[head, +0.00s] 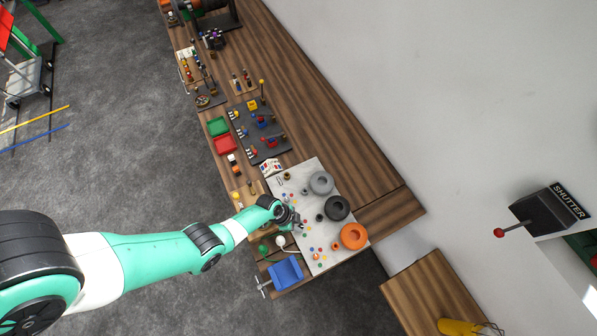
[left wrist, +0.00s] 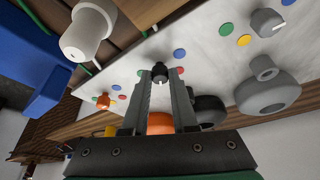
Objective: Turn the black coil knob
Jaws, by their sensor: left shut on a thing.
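The black coil knob (left wrist: 160,73) stands on the pale panel (head: 303,170) among round coloured dots. In the left wrist view it sits between the two fingertips of my left gripper (left wrist: 162,78), which is shut on it. In the head view my left gripper (head: 299,226) is over the panel's left side and hides the knob. The large black coil (head: 338,208) stands to the right of the gripper, between a grey coil (head: 321,183) and an orange coil (head: 353,236). My right gripper is out of view.
A grey knob (left wrist: 268,22) and an orange knob (left wrist: 103,101) flank the black one. A white round-headed piece (left wrist: 88,32) and a blue block (head: 286,271) are close by. Green (head: 218,126) and red (head: 225,145) trays are farther up the bench. The bench's right strip is clear.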

